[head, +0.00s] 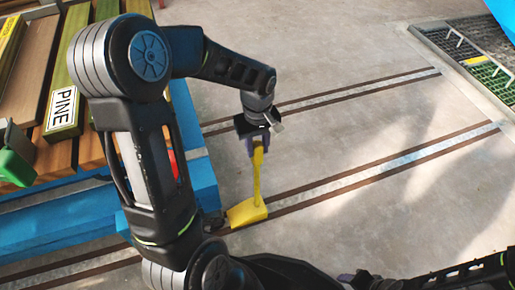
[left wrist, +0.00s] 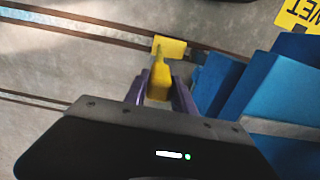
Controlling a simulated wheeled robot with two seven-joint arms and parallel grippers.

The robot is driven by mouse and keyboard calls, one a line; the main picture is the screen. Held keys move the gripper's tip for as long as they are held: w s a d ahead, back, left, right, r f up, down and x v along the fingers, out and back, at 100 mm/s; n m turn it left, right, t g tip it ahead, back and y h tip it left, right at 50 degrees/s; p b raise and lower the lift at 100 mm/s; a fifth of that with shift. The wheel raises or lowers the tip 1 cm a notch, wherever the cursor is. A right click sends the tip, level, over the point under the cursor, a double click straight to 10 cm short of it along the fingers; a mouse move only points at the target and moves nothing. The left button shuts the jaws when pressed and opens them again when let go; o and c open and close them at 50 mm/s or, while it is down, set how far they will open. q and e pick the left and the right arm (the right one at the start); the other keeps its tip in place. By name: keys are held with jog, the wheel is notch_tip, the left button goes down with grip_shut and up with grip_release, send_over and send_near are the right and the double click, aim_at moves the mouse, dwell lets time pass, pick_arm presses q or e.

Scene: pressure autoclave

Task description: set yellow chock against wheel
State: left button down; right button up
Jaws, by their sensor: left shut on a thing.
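The yellow chock (head: 247,212) has a wedge-shaped block and a tall upright handle. My left gripper (head: 257,146) is shut on the top of the handle, with the block below it. In the left wrist view the chock (left wrist: 170,46) shows beyond the purple fingers (left wrist: 159,92). The block is over or on the near rail, close to the blue cart's end; I cannot tell whether it touches the rail. A dark wheel part (head: 213,222) shows just left of the block, mostly hidden by my arm and the cart. My right gripper (head: 360,279) is at the bottom edge, its jaws unclear.
The blue cart (head: 205,182) carries wooden boards, one labelled PINE (head: 62,110). A green object (head: 15,160) sits at its left. Rails (head: 390,165) run right across clear concrete floor. A grated pit (head: 475,60) lies at the upper right.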

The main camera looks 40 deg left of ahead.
dwell(0.3)
pick_arm(q)
jog(key=c, duration=1)
grip_release()
jog(key=shift+f, duration=0.1)
jog(key=shift+c, duration=0.2)
notch_tip(320, 180, up, 12)
jog(key=p, duration=0.4)
jog(key=shift+p, duration=0.4)
